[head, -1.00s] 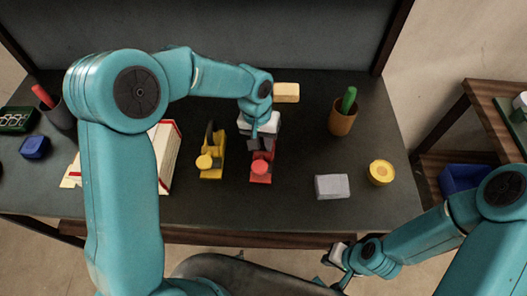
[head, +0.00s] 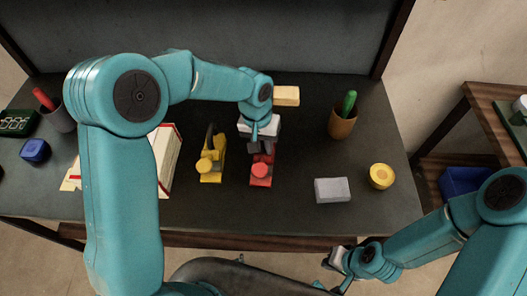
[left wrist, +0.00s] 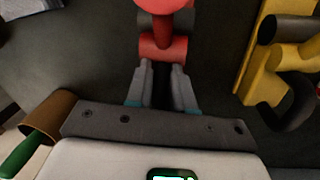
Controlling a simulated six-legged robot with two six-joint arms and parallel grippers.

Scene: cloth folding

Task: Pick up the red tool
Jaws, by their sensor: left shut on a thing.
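The red tool (head: 261,173) is on the dark table near its middle, its rounded end toward the front edge. My left gripper (head: 261,148) reaches down over its far end and is shut on it. In the left wrist view the red tool (left wrist: 163,45) meets the fingertips of my left gripper (left wrist: 161,68). The part between the fingers is hard to see, and I cannot tell whether the tool is clear of the table. My right gripper (head: 335,261) is low at the right, in front of the table and away from the tool; its jaws are too small to read.
A yellow tool (head: 211,165) stands close left of the red one. A grey block (head: 332,190), a yellow round container (head: 381,176) and a brown cup (head: 342,123) are to the right. A tan block (head: 286,96) lies behind. A white-and-red box (head: 166,160) is left.

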